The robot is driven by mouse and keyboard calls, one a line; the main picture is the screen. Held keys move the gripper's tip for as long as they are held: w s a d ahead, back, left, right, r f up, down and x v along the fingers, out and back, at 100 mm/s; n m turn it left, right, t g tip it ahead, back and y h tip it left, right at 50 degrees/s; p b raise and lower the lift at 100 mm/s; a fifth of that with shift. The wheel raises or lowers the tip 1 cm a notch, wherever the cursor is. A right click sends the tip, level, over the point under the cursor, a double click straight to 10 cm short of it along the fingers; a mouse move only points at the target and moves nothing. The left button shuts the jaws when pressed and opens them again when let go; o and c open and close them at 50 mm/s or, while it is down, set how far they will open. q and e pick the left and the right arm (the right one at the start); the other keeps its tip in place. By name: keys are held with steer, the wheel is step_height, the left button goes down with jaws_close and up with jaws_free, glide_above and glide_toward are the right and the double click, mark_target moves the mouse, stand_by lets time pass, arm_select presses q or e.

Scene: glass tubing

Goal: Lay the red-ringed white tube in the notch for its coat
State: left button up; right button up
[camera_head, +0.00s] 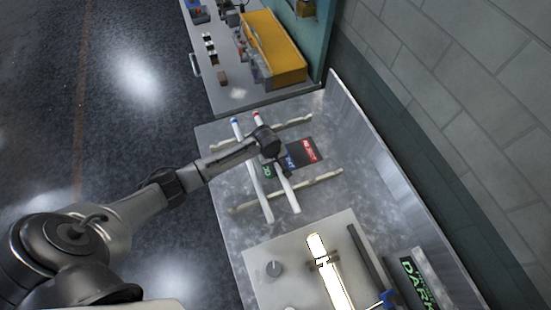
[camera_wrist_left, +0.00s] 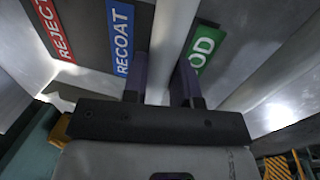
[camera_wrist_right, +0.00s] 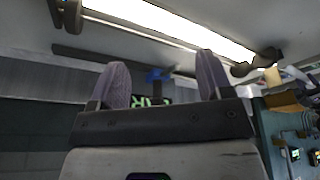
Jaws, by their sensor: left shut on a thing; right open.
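The red-ringed white tube (camera_head: 288,193) runs over the two notched rails, its red ring near the far end. My left gripper (camera_head: 272,157) is shut on the middle of this tube; the left wrist view shows the tube (camera_wrist_left: 172,40) between the two fingers. It crosses between the blue RECOAT label (camera_wrist_left: 122,38) and the green GOOD label (camera_wrist_left: 202,48). I cannot tell whether it rests on the rails or is slightly above them. The red REJECT label (camera_wrist_left: 54,28) is beyond RECOAT. My right gripper (camera_wrist_right: 158,80) is open and empty, seen only in its wrist view.
A blue-ringed white tube (camera_head: 262,200) lies to the left, across the near rail (camera_head: 318,182) and far rail (camera_head: 300,121). A glowing lamp tube (camera_head: 335,285) sits on a pale panel (camera_head: 265,300) in front, beside a DARK sign (camera_head: 415,275). A metal wall bounds the right.

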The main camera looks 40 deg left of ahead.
arm_select(q)
steer(key=o, duration=0.9)
steer(key=shift+o, duration=0.2)
step_height(320, 180, up, 13)
steer(key=s+a, duration=0.1)
steer(key=s, duration=0.1)
steer(key=s+d+f+m, duration=0.2)
steer(key=s+d+m, duration=0.25)
steer(key=s, duration=0.25)
steer(key=s+d+f+m, duration=0.35)
steer(key=s+d, duration=0.25)
steer(key=s, duration=0.2)
steer(key=s+r+m, duration=0.2)
steer(key=s+m, duration=0.1)
steer(key=s, duration=0.3)
steer(key=s+r+m+t, duration=0.1)
steer(key=s+r+m, duration=0.1)
steer(key=s, duration=0.4)
steer(key=shift+r+m+t+y+p, duration=0.3)
steer(key=shift+m+y+p, duration=0.15)
steer(key=shift+m, duration=0.35)
steer(key=shift+w+d, duration=0.1)
steer(key=shift+d, duration=0.05)
